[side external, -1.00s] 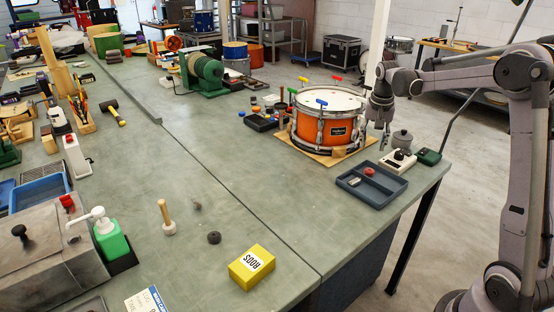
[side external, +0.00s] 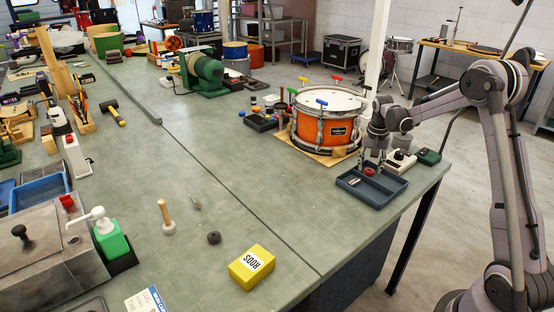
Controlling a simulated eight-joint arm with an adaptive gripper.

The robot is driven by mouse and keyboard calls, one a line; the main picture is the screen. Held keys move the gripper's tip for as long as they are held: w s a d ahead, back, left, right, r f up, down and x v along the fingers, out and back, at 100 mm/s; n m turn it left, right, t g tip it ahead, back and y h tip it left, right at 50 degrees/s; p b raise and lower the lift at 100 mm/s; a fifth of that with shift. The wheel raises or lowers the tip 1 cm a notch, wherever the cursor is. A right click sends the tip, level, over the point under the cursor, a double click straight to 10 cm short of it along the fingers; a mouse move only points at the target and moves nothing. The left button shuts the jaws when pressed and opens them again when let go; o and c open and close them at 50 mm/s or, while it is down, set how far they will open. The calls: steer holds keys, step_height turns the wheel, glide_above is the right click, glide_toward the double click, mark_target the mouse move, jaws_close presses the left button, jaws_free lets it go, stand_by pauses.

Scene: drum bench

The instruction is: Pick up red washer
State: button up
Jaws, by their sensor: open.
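A small red piece (side external: 369,171), which looks like the red washer, lies in the grey-blue divided tray (side external: 376,198) at the right end of the bench. It is too small to make out its hole. My gripper (side external: 371,164) points down over the back part of this tray, just above the red piece. Its fingers are apart and I see nothing held between them. Whether a finger touches the piece or the tray cannot be told.
An orange snare drum (side external: 315,130) stands on a wooden board just left of my gripper. A white box with a dark knob (side external: 402,158) and a green box (side external: 428,157) sit right of the tray. The bench front, around the yellow box (side external: 251,267), is mostly clear.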

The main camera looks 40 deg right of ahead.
steer(key=shift+f, duration=0.5)
steer(key=c, duration=0.5)
steer(key=shift+r, duration=0.15)
